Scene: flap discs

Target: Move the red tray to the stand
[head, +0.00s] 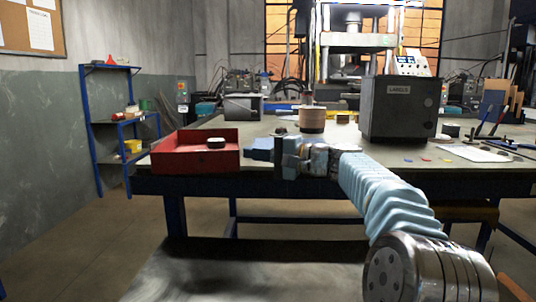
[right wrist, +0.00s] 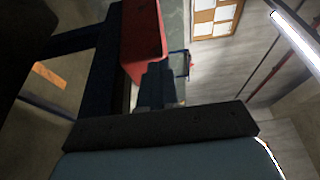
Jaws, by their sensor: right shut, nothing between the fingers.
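My left gripper is not in view. I cannot tell for sure which thing is the stand; a blue shelf unit (head: 107,158) stands left of the table.
A dark box marked LABELS (head: 398,109) stands on the table (head: 480,178) at right. A spindle with a brown disc stack (head: 312,120) is behind my right arm. A grey box (head: 242,107) and a press (head: 358,40) are farther back. Floor shows between shelf and table.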

